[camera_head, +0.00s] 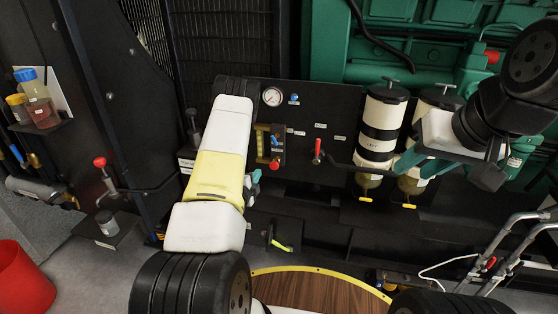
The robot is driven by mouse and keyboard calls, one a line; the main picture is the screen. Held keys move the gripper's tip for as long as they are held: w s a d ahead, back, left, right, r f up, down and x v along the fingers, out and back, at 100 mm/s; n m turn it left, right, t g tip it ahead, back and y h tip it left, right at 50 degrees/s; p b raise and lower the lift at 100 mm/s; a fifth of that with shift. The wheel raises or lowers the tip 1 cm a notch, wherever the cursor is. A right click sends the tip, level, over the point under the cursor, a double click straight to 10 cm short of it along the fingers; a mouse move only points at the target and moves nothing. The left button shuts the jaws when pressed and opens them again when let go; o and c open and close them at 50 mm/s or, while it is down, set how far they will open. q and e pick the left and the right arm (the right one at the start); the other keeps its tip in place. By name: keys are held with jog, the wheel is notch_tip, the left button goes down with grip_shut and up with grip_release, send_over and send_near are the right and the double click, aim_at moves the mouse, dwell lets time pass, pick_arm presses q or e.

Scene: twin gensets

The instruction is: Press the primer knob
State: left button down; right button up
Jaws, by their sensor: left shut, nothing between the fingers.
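A black knob on a short upright plunger (192,118) stands left of my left arm, above a small labelled block (187,162); I cannot read whether it is the primer knob. A red knob (275,164) sits below a yellow sight gauge on the black panel (345,105). My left gripper (254,182) is mostly hidden behind my white and yellow arm; only a teal part shows, close to the red knob. It is shut and empty. I cannot tell whether it touches anything. My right gripper (414,164) is in front of the right filter canister; its finger opening is unclear.
Two filter canisters with T-handles (384,120) stand on the right before a green engine (330,45). A red lever (317,150) and pressure gauge (272,96) are on the panel. Another red knob (100,162), bottles (40,108) and a red bin (22,280) are left.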

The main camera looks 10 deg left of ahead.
aim_at(272, 166)
pick_arm(q)
jog(key=s+f, duration=0.1)
jog(key=s+f+m+h, duration=0.1)
jog(key=f, duration=0.1)
jog(key=s+f+m, duration=0.1)
jog(key=shift+s+d+f+t, duration=0.2)
jog(key=shift+d+t, duration=0.1)
jog(key=shift+t, duration=0.1)
jog(key=shift+w, duration=0.1)
jog(key=w, duration=0.4)
jog(key=w+d, duration=0.1)
jog(key=w, duration=0.4)
jog(key=w+d, duration=0.1)
jog(key=w, duration=0.3)
jog(key=shift+w+f, duration=0.35)
jog(key=shift+w+d, duration=0.1)
jog(key=shift+w, duration=1.2)
jog(key=shift+r, duration=0.1)
